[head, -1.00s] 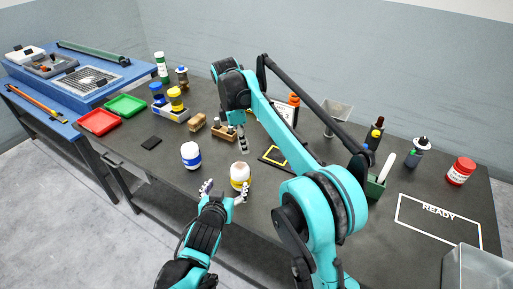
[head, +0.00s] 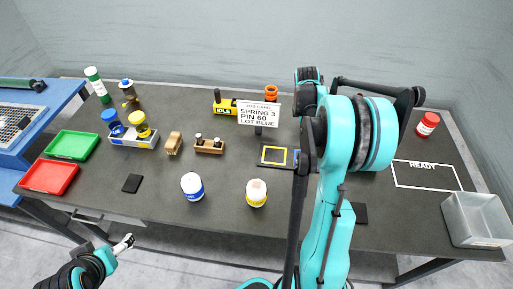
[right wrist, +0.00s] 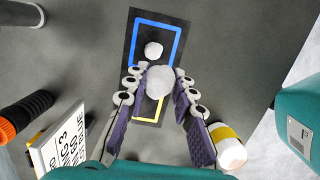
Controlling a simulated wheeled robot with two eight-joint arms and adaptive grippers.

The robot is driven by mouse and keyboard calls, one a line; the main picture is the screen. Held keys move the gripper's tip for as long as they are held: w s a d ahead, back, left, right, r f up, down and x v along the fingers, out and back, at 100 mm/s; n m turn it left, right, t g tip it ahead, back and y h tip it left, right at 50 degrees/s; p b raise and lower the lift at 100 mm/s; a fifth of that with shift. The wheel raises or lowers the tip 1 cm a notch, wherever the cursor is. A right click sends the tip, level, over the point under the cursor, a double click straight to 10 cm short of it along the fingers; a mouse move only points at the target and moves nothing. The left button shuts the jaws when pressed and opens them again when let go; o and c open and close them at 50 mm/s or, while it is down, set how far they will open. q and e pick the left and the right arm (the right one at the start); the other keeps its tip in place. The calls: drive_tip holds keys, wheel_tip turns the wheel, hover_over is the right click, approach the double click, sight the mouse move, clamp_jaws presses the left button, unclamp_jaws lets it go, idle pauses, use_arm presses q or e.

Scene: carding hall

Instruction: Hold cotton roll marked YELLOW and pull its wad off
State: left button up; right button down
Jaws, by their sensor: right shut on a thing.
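The roll with the yellow band (head: 256,196) stands upright on the table, with a pale beige top; it also shows in the right wrist view (right wrist: 229,148). My right gripper (right wrist: 160,88) is shut on a white wad (right wrist: 160,78), held over a dark mat (right wrist: 134,62) with a blue and a yellow outline. Another white wad (right wrist: 153,50) lies inside the blue outline. In the head view my right arm hides that gripper. My left gripper (head: 124,243) is off the table's front edge at the lower left, away from the roll; its finger opening is unclear.
A blue-banded roll (head: 192,188) stands left of the yellow one. A job card (head: 259,115) stands behind the mat. A clear bin (head: 478,220) and the READY outline (head: 430,176) are at right. Red (head: 49,177) and green (head: 73,145) trays are at left.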

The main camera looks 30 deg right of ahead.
drive_tip(key=shift+a+f, duration=0.1)
drive_tip(key=shift+f, duration=0.15)
drive_tip(key=b, duration=0.3)
hover_over(276, 155)
drive_tip(key=f, duration=0.6)
drive_tip(key=shift+w+a+f, duration=0.15)
drive_tip(key=shift+a+f, duration=0.05)
drive_tip(key=shift+f, duration=0.1)
drive_tip(key=shift+a+f, duration=0.1)
drive_tip(key=shift+f, duration=0.05)
drive_tip(key=shift+w+f+b, duration=0.1)
drive_tip(key=shift+f+b, duration=0.55)
drive_tip(key=shift+f, duration=1.25)
drive_tip(key=shift+f, duration=0.15)
drive_tip(key=c, duration=1.3)
unclamp_jaws()
drive_tip(key=shift+o, duration=0.2)
